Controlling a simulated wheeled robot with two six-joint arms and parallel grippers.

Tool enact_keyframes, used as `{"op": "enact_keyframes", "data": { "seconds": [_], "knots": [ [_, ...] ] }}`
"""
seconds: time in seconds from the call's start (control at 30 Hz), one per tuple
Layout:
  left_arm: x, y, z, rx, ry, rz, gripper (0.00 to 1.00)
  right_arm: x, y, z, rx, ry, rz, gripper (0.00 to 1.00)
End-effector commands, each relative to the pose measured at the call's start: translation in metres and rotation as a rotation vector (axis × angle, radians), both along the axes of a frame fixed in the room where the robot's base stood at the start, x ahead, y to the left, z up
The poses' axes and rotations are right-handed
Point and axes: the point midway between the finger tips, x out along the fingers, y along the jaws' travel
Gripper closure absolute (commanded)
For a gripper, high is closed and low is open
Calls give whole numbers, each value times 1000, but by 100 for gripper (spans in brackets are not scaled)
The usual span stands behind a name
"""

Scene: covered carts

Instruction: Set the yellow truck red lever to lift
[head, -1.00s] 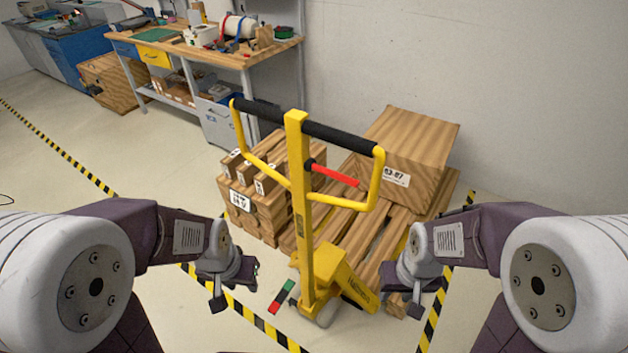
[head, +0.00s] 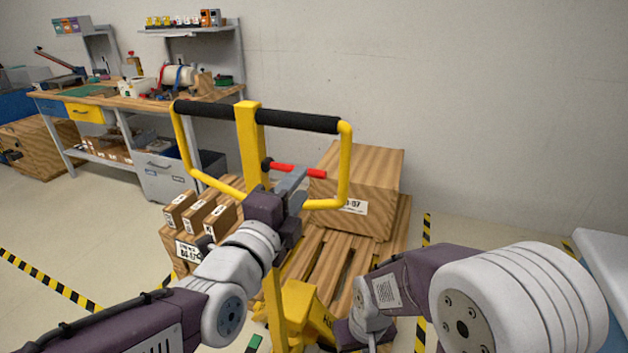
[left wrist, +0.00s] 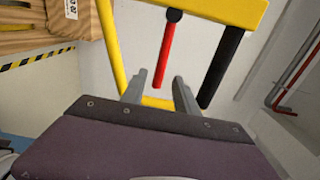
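The yellow truck (head: 249,125) stands in front of me with its looped handle upright. Its red lever (head: 310,172) sticks out to the right from the mast, inside the loop. My left gripper (head: 291,181) is raised beside the mast, close to the lever. In the left wrist view its two grey fingers (left wrist: 160,80) are apart, and the red lever (left wrist: 165,50) shows between their tips. I cannot tell whether they touch it. My right gripper (head: 352,335) is low at the right of the truck, partly hidden, and its fingers do not show clearly.
A large wooden box (head: 370,175) and a pallet (head: 335,262) stand behind the truck. Smaller boxes (head: 200,220) are stacked at the left. A workbench (head: 130,105) stands by the wall. The yellow handle loop (head: 345,165) and black grip (head: 300,120) surround the lever.

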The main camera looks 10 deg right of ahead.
Motion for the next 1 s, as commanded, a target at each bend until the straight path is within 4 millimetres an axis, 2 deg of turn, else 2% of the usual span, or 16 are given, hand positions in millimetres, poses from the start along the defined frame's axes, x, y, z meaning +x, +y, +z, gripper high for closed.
{"op": "enact_keyframes", "data": {
  "seconds": [0.17,0.5,0.63,0.87,0.9,1.0],
  "knots": [
    [12,-7,0,1,4,2,64,0,0,1,0,-1,0,64],
    [67,-44,0,2,6,2,64,0,0,0,0,-1,0,64],
    [75,-49,0,1,5,2,64,0,0,0,0,-1,0,64],
    [76,-50,0,1,7,2,64,0,0,0,0,-1,0,64],
    [76,-50,0,1,7,2,69,0,0,0,0,-1,0,64],
    [76,-50,0,1,7,2,97,0,0,0,0,-1,0,64]
  ]
}}
